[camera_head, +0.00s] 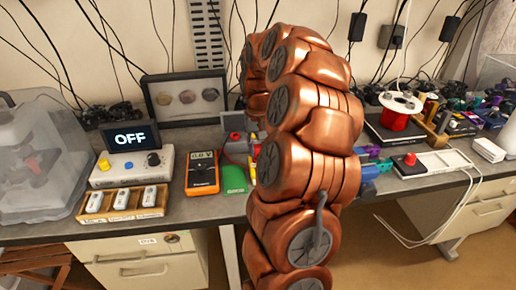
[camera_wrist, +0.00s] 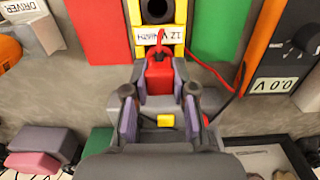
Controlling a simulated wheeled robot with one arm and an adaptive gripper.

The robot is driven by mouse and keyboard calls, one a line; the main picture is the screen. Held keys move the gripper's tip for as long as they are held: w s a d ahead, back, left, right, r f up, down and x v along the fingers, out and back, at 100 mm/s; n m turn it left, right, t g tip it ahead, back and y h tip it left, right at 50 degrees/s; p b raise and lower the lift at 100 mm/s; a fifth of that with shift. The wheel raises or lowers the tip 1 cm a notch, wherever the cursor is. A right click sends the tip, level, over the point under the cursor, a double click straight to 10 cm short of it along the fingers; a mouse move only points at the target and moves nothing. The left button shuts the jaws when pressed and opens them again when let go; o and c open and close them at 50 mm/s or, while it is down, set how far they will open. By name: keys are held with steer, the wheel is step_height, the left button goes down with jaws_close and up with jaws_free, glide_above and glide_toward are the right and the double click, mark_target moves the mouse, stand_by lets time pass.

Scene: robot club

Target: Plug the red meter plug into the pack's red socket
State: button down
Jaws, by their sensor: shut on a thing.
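The red meter plug (camera_wrist: 160,74) shows in the wrist view between the fingertips of my gripper (camera_wrist: 160,88), which is shut on it. A thin red part reaches from the plug over the white label on the yellow-framed pack (camera_wrist: 180,33). A black round opening shows in the pack beyond the label. I cannot tell whether the plug touches a red socket. The orange meter (camera_head: 202,173) reads 0.0 V in the head view; it also shows at the right of the wrist view (camera_wrist: 275,60). My arm hides the gripper, plug and most of the pack in the head view.
A green block (camera_head: 234,179) lies beside the meter. A power unit with an OFF display (camera_head: 130,136) and a wooden tray (camera_head: 95,205) stand left. A red-buttoned box (camera_head: 409,162) stands right of my arm. Red and black leads (camera_wrist: 213,76) cross right of the plug.

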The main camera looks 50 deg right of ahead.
steer(key=shift+f+b, duration=0.75)
steer(key=shift+b, duration=0.7)
stand_by(2.0)
steer(key=c, duration=0.9)
jaws_free()
steer(key=shift+o, duration=0.2)
step_height(320, 180, up, 11)
steer(key=shift+r, duration=0.5)
